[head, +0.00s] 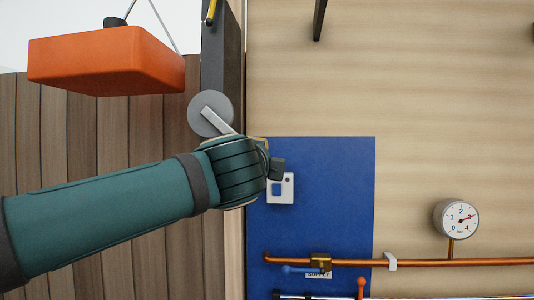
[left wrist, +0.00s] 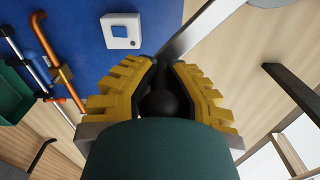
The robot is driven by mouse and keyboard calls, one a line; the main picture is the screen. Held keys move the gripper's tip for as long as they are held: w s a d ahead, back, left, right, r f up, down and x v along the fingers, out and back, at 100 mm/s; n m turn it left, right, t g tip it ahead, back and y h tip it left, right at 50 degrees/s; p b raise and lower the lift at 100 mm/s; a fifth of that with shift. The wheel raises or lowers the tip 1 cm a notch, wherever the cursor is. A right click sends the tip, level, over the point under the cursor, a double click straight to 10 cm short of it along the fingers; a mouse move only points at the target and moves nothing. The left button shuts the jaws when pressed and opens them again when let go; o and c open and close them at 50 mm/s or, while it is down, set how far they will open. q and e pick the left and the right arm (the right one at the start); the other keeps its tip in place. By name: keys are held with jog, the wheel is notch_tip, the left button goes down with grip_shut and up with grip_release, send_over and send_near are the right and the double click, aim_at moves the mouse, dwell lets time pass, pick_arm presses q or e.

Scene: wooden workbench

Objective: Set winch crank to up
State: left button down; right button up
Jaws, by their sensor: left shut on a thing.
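The winch crank shows in the head view as a grey round hub (head: 203,115) on a dark post, with a pale flat crank arm (head: 218,121) running down and to the right from it. My left gripper (head: 266,163) is at the lower end of this arm and hides the handle there in the head view. In the left wrist view, the yellow-padded fingers of the left gripper (left wrist: 161,88) are closed around a black rounded handle (left wrist: 160,104). The crank arm (left wrist: 190,35) also shows there beyond the fingers. My right gripper is in neither view.
An orange block (head: 105,62) hangs from lines at the upper left. A blue panel (head: 330,190) carries a white switch plate (head: 287,191) close to my left gripper. Below are a copper pipe (head: 350,262) with valves and a round gauge (head: 456,218). The wood wall at right is mostly clear.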

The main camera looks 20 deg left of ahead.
pick_arm(q)
jog(key=s+a+f+m, duration=0.2)
jog(key=a+f+m, duration=0.3)
jog(key=a+m, duration=0.2)
jog(key=shift+s+a+m, duration=0.25)
jog(key=shift+a+m, duration=0.05)
jog(key=shift+a, duration=1.1)
jog(key=shift+a+r, duration=0.1)
jog(key=c, duration=0.9)
grip_release()
jog(key=shift+a, duration=0.15)
jog(key=shift+c, duration=0.2)
jog(key=shift+d+r, duration=0.1)
jog(key=shift+d, duration=0.1)
jog(key=v, duration=1.2)
